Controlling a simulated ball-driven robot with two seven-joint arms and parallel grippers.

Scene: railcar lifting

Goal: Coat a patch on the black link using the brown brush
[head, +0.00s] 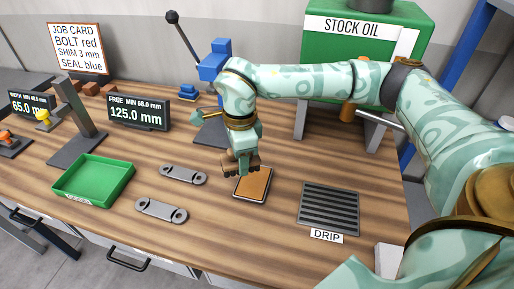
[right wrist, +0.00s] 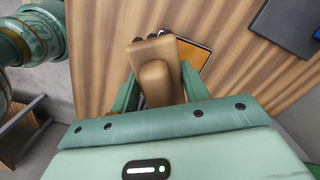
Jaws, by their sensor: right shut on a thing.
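My right gripper (head: 242,158) is shut on the brown brush (right wrist: 155,80), seen as a tan block between the fingers in the right wrist view. In the head view the brush (head: 252,160) is just above the far part of a dark-edged tray with an orange-brown surface (head: 254,184). I cannot tell if it touches. Two grey links with round ends lie flat on the table left of the tray, one farther back (head: 183,175) and one nearer (head: 161,210). Neither looks clearly black. My left gripper is not in view.
A green bin (head: 94,179) stands left of the links. A ridged drip grate (head: 329,208) lies right of the tray. Behind are a display reading 125.0 mm (head: 139,112), a blue press (head: 213,65) and the green stock oil tank (head: 345,45). The front middle of the table is clear.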

